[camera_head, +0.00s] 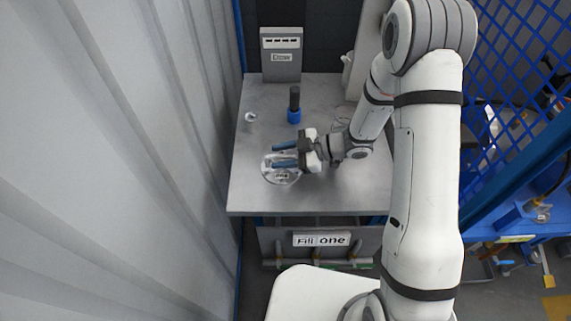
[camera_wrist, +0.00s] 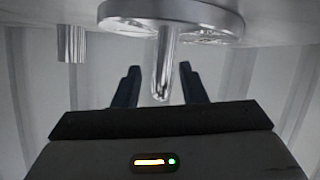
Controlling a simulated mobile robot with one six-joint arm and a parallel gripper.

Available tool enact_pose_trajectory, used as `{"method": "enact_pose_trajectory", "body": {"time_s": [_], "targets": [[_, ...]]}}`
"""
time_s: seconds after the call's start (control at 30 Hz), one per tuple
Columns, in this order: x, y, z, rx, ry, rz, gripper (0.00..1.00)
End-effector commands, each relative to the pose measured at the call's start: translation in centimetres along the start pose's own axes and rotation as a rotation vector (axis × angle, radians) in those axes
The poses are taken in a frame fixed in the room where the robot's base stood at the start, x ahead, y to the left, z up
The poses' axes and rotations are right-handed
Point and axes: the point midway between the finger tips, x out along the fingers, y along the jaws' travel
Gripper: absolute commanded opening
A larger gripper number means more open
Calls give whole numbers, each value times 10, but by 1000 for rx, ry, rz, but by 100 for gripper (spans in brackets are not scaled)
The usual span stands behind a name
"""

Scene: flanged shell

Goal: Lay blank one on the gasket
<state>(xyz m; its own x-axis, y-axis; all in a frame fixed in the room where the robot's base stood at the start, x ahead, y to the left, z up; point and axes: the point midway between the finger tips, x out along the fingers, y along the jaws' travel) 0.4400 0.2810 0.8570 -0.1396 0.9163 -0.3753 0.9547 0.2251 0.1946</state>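A shiny round metal disc (camera_head: 281,177) lies on the grey table under my gripper (camera_head: 272,156). In the wrist view the disc (camera_wrist: 170,14) shows at the top with a rounded metal post (camera_wrist: 162,70) standing out from it. I cannot tell whether this disc is blank one or the flange. My gripper's blue fingers (camera_wrist: 160,76) are open, one on each side of the post, with a clear gap on both sides. They hold nothing. I cannot make out a gasket; my fingers hide part of the disc.
A black cylinder with a blue base (camera_head: 294,106) stands behind the disc. A small shiny round piece (camera_head: 250,117) is at the back left. A grey labelled box (camera_head: 281,55) stands at the back edge. The table's front left (camera_head: 250,200) is bare. A "Fill one" sign (camera_head: 321,239) is below the front edge.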

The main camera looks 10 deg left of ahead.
Motion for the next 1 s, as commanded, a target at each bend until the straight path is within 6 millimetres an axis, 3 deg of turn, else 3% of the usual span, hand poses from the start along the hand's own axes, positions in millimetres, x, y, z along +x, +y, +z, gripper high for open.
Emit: {"method": "enact_pose_trajectory", "body": {"time_s": [0.13,0.57,1.0], "targets": [[0,0,0,0,0,0,36],[0,0,0,-1,0,0,1],[0,0,-1,-2,1,0,0]]}}
